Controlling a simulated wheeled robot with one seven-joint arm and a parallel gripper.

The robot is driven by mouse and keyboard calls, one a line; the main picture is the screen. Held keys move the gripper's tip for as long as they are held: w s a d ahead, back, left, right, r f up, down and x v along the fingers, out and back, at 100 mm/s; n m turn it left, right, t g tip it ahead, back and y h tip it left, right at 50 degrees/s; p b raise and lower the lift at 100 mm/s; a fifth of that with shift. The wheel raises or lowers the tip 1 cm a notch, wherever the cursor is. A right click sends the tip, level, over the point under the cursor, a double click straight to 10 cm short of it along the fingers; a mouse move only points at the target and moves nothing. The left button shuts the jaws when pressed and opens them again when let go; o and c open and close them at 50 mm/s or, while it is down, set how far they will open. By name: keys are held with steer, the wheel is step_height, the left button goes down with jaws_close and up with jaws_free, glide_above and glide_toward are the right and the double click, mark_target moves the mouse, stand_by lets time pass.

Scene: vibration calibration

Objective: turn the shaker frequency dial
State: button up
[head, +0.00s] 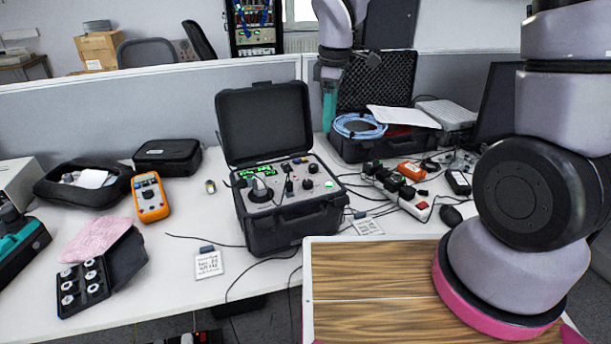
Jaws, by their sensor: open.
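The shaker unit is an open black case (290,227) with a light control panel, standing on the white table at the middle. Its panel has a lit green display (259,171), a round black part with a pale top (259,190) at the left, and a black knob (307,184) at the right. Small labels are unreadable, so I cannot tell which knob is the frequency dial. My gripper (329,112) points down with teal fingers, to the upper right of the case lid (263,122), apart from the panel. It is open and appears empty; its fingers overlap in this view.
An orange multimeter (150,197), a tray of small sensors (82,287) and a pink cloth (93,240) lie left. A foam-lined case (350,148) with a blue cable (357,126) stands behind right. Power strips (400,193) and loose cables lie right.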

mark_target(307, 181)
steer(key=a+f+n, duration=0.1)
steer(key=f, duration=0.5)
steer(key=a+f+n, duration=0.1)
steer(key=a+f, duration=0.1)
steer(key=f, duration=0.3)
steer(key=a+f+n+g, duration=0.1)
steer(key=a+f, duration=0.1)
steer(key=f, duration=0.4)
steer(key=shift+s+f+n, duration=0.3)
steer(key=shift+n, duration=0.1)
jaws_close()
